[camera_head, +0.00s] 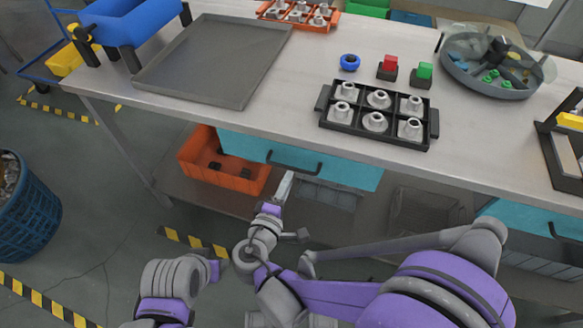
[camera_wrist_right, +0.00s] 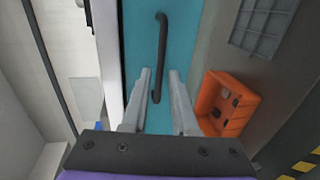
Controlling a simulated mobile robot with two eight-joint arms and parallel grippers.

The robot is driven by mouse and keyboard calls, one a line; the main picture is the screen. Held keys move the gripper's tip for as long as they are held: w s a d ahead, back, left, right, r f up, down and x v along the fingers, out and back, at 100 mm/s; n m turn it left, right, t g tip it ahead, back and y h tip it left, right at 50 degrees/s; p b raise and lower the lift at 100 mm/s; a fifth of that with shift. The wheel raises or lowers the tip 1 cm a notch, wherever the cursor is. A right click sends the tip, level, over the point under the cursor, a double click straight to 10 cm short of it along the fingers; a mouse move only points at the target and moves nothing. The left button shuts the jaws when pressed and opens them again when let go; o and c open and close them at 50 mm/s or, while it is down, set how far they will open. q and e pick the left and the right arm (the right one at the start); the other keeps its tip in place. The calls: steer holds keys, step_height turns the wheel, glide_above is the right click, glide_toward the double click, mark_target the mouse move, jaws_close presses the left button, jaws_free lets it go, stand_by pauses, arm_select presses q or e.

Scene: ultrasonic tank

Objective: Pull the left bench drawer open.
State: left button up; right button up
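The left bench drawer has a teal front (camera_head: 345,173) under the bench top, and it looks flush with the bench. Its black bar handle (camera_head: 294,165) is in the middle of the front. My right gripper (camera_head: 286,182) is just below and in front of the handle. In the right wrist view the gripper (camera_wrist_right: 160,72) is open, and the lower part of the handle (camera_wrist_right: 161,50) shows between its fingers with space on both sides. I cannot tell how deep the handle is between them.
An orange bin (camera_head: 217,175) stands on the lower shelf left of the drawer. A black tray (camera_head: 332,131) with several metal parts sits near the bench edge above. Another teal drawer (camera_head: 535,216) is at the right. A blue basket (camera_head: 28,215) stands on the floor.

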mark_target(294, 168)
steer(key=x, duration=0.6)
steer(key=shift+w, duration=0.1)
steer(key=shift+c, duration=0.4)
jaws_close()
stand_by(0.9)
